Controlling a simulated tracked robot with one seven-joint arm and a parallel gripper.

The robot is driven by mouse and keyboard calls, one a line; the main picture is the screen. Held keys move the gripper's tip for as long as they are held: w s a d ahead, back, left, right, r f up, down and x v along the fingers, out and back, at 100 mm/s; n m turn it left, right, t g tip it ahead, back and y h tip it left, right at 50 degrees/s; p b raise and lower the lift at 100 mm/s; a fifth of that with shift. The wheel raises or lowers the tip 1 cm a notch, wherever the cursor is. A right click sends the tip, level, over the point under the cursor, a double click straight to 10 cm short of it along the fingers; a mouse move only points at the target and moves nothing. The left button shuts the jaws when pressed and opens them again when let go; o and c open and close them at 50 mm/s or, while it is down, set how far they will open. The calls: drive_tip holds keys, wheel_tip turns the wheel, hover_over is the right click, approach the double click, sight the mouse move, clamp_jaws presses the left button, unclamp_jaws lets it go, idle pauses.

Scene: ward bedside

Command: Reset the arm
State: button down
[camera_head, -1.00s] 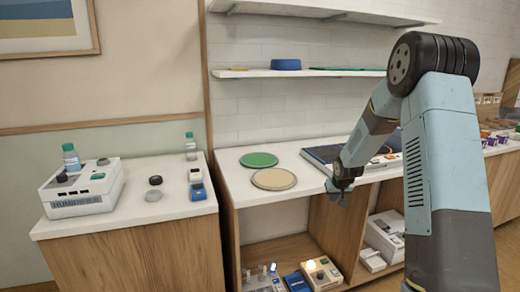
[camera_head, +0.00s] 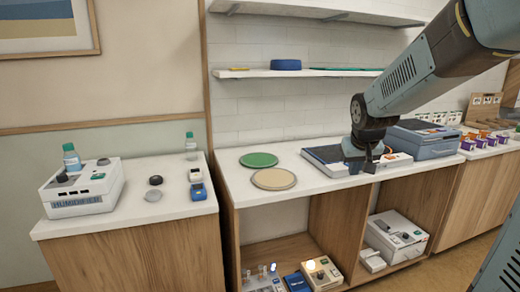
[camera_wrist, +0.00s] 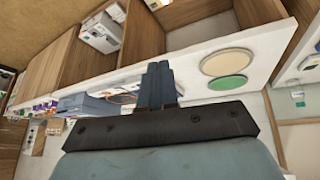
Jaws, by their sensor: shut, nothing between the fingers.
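My gripper (camera_head: 373,165) hangs at the front edge of the white counter (camera_head: 225,180), in front of a dark flat tray-like thing (camera_head: 325,158). In the wrist view my gripper (camera_wrist: 157,68) shows with its two fingers pressed together and nothing between them. My arm comes in from the upper right in the head view, bent downward at the wrist.
A green disc (camera_head: 259,160) and a tan disc (camera_head: 273,179) lie left of my gripper. A blue-grey case (camera_head: 425,138) stands close on its right. The humidifier (camera_head: 82,190) is on the left cabinet. A shelf (camera_head: 300,73) runs above the counter.

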drive_tip(key=s+a+r, duration=0.1)
drive_tip(key=s+r, duration=0.1)
drive_tip(key=s, duration=0.9)
drive_tip(key=s+a+r+y, duration=0.1)
drive_tip(key=s+r, duration=0.1)
drive_tip(key=s, duration=1)
drive_tip(key=shift+a, duration=0.35)
